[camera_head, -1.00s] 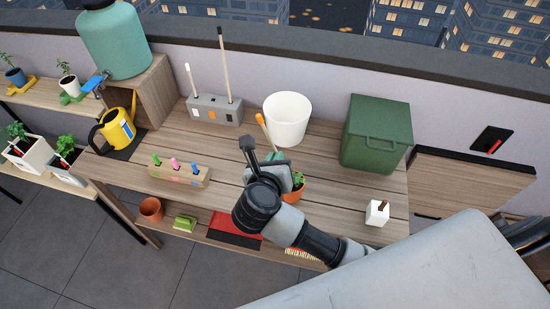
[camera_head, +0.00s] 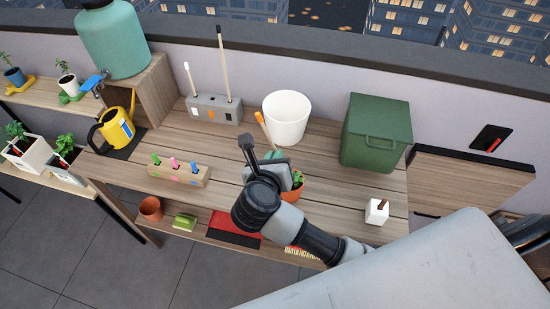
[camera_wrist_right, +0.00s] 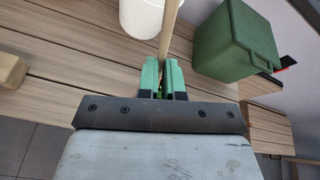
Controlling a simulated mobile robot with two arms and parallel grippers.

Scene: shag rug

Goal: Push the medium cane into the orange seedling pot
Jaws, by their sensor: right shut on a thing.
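The medium cane (camera_head: 262,125) has an orange top end and stands nearly upright, tilted a little, in my right gripper (camera_head: 273,162). In the right wrist view the cane (camera_wrist_right: 172,35) runs between the two green fingers of the gripper (camera_wrist_right: 165,78), which are shut on it. The orange seedling pot (camera_head: 293,195) with a green seedling (camera_head: 298,179) sits on the bench, just behind and right of my right wrist, partly covered by it. The cane's lower end is hidden, so I cannot tell whether it touches the soil. My left gripper is not in view.
A white bucket (camera_head: 288,119) stands just behind the cane. A grey rack (camera_head: 214,110) holds a short and a tall cane. A green bin (camera_head: 376,140), a white block (camera_head: 377,211) and a wooden block with coloured pegs (camera_head: 180,174) stand around. The bench's middle right is clear.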

